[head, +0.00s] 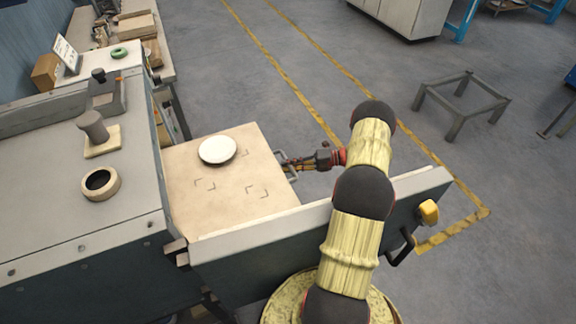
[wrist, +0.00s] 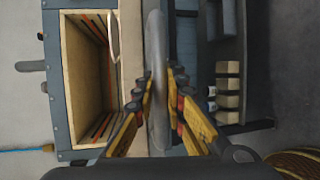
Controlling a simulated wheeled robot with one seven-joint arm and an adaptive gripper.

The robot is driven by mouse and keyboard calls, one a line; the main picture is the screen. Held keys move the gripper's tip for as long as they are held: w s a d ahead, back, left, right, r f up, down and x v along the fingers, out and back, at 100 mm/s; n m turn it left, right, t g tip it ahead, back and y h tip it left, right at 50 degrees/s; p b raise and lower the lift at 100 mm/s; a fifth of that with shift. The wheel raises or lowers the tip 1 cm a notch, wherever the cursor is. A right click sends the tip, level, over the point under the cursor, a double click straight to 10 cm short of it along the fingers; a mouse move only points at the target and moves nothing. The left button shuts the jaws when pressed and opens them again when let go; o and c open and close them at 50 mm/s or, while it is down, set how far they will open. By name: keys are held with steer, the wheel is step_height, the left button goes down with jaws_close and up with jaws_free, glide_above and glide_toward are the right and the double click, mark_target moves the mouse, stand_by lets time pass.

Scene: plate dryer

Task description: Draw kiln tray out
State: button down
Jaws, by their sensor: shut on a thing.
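The kiln tray (head: 225,195) is a flat beige slab standing out of the kiln's side in the head view. A white round plate (head: 217,149) lies on it near its far edge, and corner marks show on the bare surface. My gripper (head: 287,163) is at the tray's outer edge, shut on its grey handle (head: 293,176). In the wrist view my gripper (wrist: 161,88) has its fingers on both sides of the handle bar (wrist: 157,60). The tray's edge (wrist: 130,45) shows beside the bar, left of it. The fingertips partly hide the bar.
The kiln's open chamber (wrist: 86,70) with orange elements shows in the wrist view. The open kiln door (head: 270,232) stands along the tray's near side. A ring (head: 101,184) sits on the kiln top (head: 60,190). Floor beyond the gripper is clear up to a metal stand (head: 460,100).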

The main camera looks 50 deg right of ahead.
steer(key=c, duration=1.8)
jaws_free()
steer(key=shift+d, duration=0.1)
steer(key=v, duration=1.2)
